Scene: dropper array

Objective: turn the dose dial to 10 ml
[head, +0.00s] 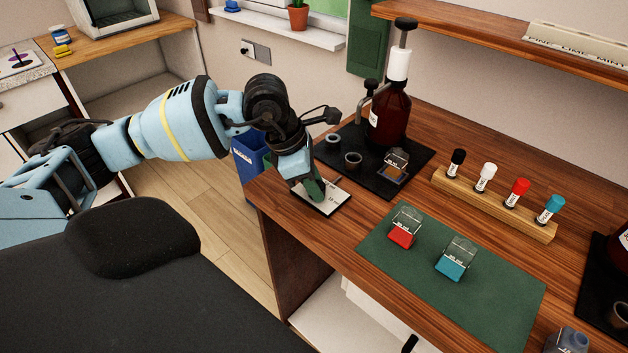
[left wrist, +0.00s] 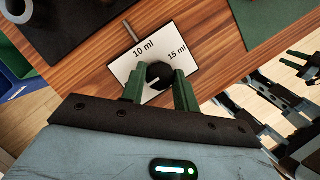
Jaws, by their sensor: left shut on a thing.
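The dose dial is a black round knob (left wrist: 158,74) on a white card (left wrist: 122,70) printed "10 ml" and "15 ml". In the left wrist view, 10 ml is at the upper left of the knob and 15 ml at the right. My left gripper (left wrist: 160,84) has its green fingers on both sides of the knob and is shut on it. In the head view my left gripper (head: 312,190) covers the knob, and the card (head: 330,203) shows beneath. I cannot read clearly where the knob points. Green fingertips, probably my right gripper's (left wrist: 298,58), show small at the right.
A black mat (head: 415,168) with a brown bottle (head: 390,118) and small cups stands behind the card. A green mat (head: 490,300) with a red (head: 401,236) and a teal container (head: 450,268) lies to the right. A wooden rack (head: 500,206) holds several vials.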

